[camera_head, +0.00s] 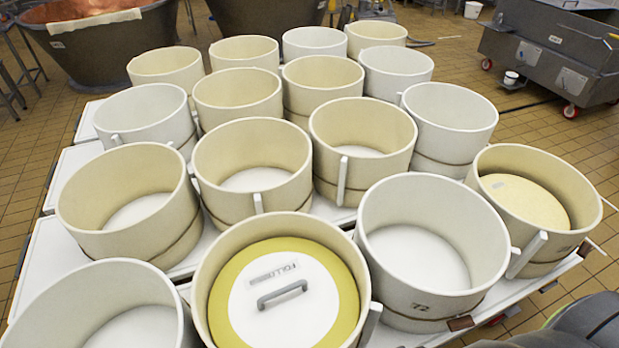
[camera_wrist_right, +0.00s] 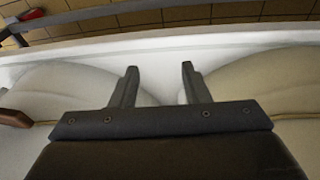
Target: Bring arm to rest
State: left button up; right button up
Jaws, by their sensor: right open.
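My right gripper (camera_wrist_right: 158,88) shows in the right wrist view. Its two dark fingers are apart, with nothing between them. Below it are the pale outer walls of two round moulds, one on the left (camera_wrist_right: 70,95) and one on the right (camera_wrist_right: 255,85), with a white table surface (camera_wrist_right: 160,60) beyond. My left gripper is in neither view. In the head view a dark grey rounded shape at the bottom right corner may be part of my arm; I cannot tell which part.
Several cream and white round moulds crowd the white table (camera_head: 45,285). A front mould (camera_head: 222,245) holds a yellow and white lid with a grey handle (camera_head: 282,294). A right mould (camera_head: 487,160) holds a yellow disc (camera_head: 525,202). Copper vats (camera_head: 105,40) and a wheeled grey cart (camera_head: 545,55) stand behind.

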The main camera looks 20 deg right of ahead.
jog(key=s+a+f+g+b, duration=0.1)
jog(key=s+f, duration=1.4)
jog(key=f, duration=0.2)
jog(key=shift+a, duration=0.2)
jog(key=shift+s, duration=0.1)
